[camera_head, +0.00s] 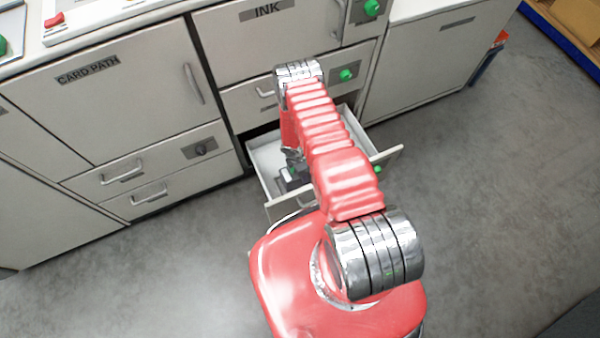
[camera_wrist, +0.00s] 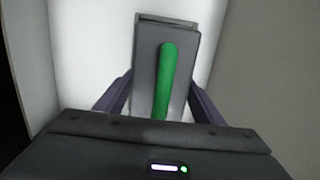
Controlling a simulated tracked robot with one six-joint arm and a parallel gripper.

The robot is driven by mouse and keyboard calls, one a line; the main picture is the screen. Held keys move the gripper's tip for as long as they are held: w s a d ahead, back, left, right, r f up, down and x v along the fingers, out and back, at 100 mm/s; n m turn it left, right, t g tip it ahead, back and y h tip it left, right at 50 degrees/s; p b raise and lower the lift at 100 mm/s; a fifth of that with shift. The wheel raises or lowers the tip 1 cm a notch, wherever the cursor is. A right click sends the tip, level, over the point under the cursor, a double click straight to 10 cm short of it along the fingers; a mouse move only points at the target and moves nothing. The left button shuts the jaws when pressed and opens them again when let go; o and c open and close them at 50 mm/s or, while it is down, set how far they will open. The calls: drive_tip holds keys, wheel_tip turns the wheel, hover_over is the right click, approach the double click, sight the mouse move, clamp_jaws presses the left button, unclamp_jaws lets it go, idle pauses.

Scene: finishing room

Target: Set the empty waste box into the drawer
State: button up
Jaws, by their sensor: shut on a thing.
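The drawer (camera_head: 265,156) stands pulled out low in the cabinet, with white inside walls. In the wrist view its pale inside (camera_wrist: 85,45) surrounds the box. The waste box (camera_wrist: 147,62) is grey, narrow and has a green bar handle on top. My gripper (camera_wrist: 163,90) is shut on it, with one dark finger on each side. In the head view my gripper (camera_head: 293,172) is down inside the open drawer, partly hidden by my red arm. I cannot tell whether the box touches the drawer floor, or see its inside.
The INK front (camera_head: 265,40) and a closed drawer with a green knob (camera_head: 347,75) are above the open drawer. The CARD PATH door (camera_head: 110,90) and closed drawers are to the left. The grey floor is clear at right.

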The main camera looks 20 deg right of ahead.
drive_tip(key=shift+f, duration=1.15)
drive_tip(key=shift+f, duration=0.2)
drive_tip(key=o, duration=1.3)
drive_tip(key=shift+o, duration=0.2)
drive_tip(key=shift+a+r, duration=0.25)
drive_tip(key=shift+r, duration=1.8)
drive_tip(key=shift+a+r, duration=0.25)
drive_tip(key=shift+r, duration=1.85)
drive_tip(key=shift+a+r, duration=0.25)
drive_tip(key=shift+r, duration=1.8)
